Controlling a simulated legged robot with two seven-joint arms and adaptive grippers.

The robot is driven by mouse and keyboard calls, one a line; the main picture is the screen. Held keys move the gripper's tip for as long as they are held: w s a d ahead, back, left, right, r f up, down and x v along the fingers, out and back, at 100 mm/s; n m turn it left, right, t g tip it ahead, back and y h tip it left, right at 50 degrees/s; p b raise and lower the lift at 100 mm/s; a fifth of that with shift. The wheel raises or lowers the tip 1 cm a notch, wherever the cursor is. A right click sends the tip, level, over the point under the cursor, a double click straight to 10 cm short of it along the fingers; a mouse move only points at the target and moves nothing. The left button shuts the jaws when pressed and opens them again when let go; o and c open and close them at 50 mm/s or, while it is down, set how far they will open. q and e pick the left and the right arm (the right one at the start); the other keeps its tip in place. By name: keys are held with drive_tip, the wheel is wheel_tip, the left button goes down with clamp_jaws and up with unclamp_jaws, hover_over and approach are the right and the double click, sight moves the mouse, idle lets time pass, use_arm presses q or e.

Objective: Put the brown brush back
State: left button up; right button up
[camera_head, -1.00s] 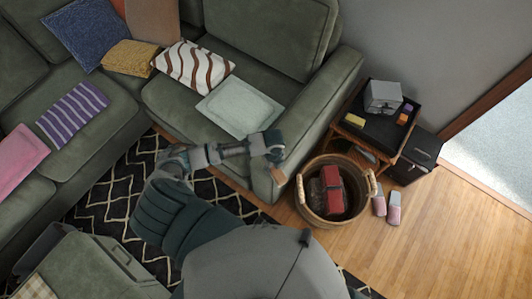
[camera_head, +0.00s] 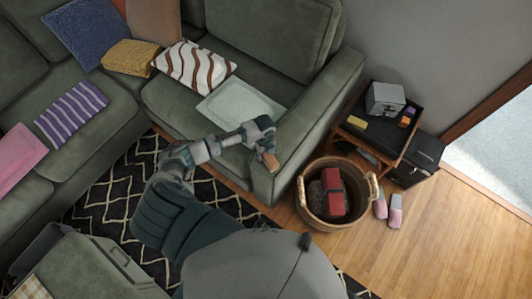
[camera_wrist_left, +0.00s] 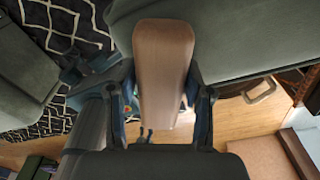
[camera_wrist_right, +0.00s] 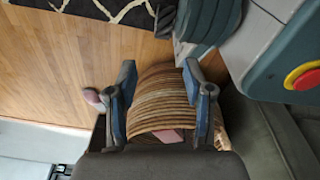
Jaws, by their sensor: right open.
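The brown brush (camera_head: 270,160) is in my left gripper (camera_head: 264,147), in front of the sofa's right armrest in the head view. In the left wrist view the brush (camera_wrist_left: 163,70) shows as a smooth brown block, upright in the picture between the two fingers of my left gripper (camera_wrist_left: 163,103), which is shut on it. Its far side and bristles are hidden. My right gripper (camera_wrist_right: 160,85) shows only in the right wrist view. It is open, with nothing between its fingertips, and the wicker basket (camera_wrist_right: 163,95) lies beyond it.
The wicker basket (camera_head: 320,222) stands on the wood floor, holding a red and dark item (camera_head: 333,190). A side table (camera_head: 372,136) carries a grey box (camera_head: 385,99) and small things. The green sofa (camera_head: 284,150) borders the left arm.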

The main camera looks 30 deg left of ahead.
use_arm(q)
drive_tip(key=shift+o, duration=0.9)
drive_tip(key=shift+d+r, duration=0.15)
drive_tip(key=shift+d, duration=0.4)
drive_tip(key=shift+d+r, duration=0.1)
drive_tip(key=shift+r, duration=0.1)
wheel_tip(320, 180, up, 12)
drive_tip(key=p, duration=0.1)
drive_tip(key=shift+w+a+f+p, duration=0.2)
drive_tip(key=shift+a+p, duration=0.1)
drive_tip(key=shift+a, duration=0.05)
use_arm(e)
drive_tip(key=s, duration=0.1)
drive_tip(key=s+d+f, duration=0.1)
drive_tip(key=s, duration=0.1)
drive_tip(key=s+d+f, duration=0.1)
drive_tip(key=shift+s, duration=0.25)
use_arm(q)
drive_tip(key=shift+a+f, duration=0.1)
drive_tip(key=shift+a, duration=0.2)
use_arm(e)
drive_tip(key=shift+a+r, duration=0.1)
drive_tip(key=shift+a, duration=0.15)
